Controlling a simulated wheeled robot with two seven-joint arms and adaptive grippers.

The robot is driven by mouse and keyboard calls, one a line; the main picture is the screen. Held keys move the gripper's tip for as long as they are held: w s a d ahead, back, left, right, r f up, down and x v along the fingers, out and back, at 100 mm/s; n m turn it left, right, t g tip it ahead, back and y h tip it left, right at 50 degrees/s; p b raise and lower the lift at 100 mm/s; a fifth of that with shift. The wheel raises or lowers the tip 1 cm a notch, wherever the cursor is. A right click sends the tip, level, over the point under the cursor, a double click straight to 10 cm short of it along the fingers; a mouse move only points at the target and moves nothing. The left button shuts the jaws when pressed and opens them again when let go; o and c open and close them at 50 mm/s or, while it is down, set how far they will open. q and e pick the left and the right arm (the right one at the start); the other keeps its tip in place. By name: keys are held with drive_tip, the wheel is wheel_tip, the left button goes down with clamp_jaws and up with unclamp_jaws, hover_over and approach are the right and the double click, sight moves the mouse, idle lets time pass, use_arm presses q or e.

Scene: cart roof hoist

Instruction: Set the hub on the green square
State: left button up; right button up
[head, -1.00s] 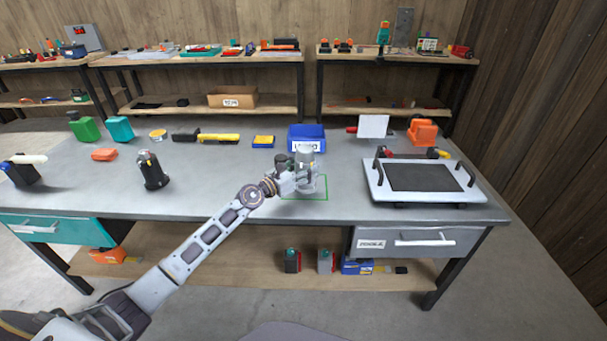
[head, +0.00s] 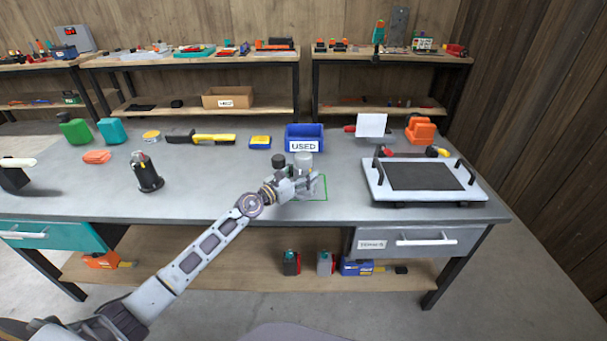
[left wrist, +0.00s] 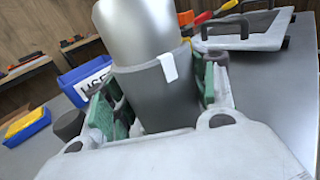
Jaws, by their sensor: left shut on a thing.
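The hub (head: 304,161) is a grey cylinder with a lighter upper part and a darker lower body. My left gripper (head: 304,186) is shut on its lower part. In the left wrist view the hub (left wrist: 158,92) stands between green finger pads, looking roughly upright. The green square (head: 327,190) is a thin outline on the bench; its right and front edges show, and the gripper and hub cover much of the rest. The hub is over or on the square; its underside is hidden, so I cannot tell whether it touches the bench. My right gripper is not in view.
A dark cylinder (head: 278,161) stands just left of the hub. A blue bin marked USED (head: 305,138) is behind. A tray with black handles (head: 376,193) lies to the right. A black and silver device (head: 147,174) stands to the left. Bench between is clear.

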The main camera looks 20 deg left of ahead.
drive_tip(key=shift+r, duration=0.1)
use_arm(q)
drive_tip(key=o, duration=1.4)
drive_tip(key=shift+o, duration=0.2)
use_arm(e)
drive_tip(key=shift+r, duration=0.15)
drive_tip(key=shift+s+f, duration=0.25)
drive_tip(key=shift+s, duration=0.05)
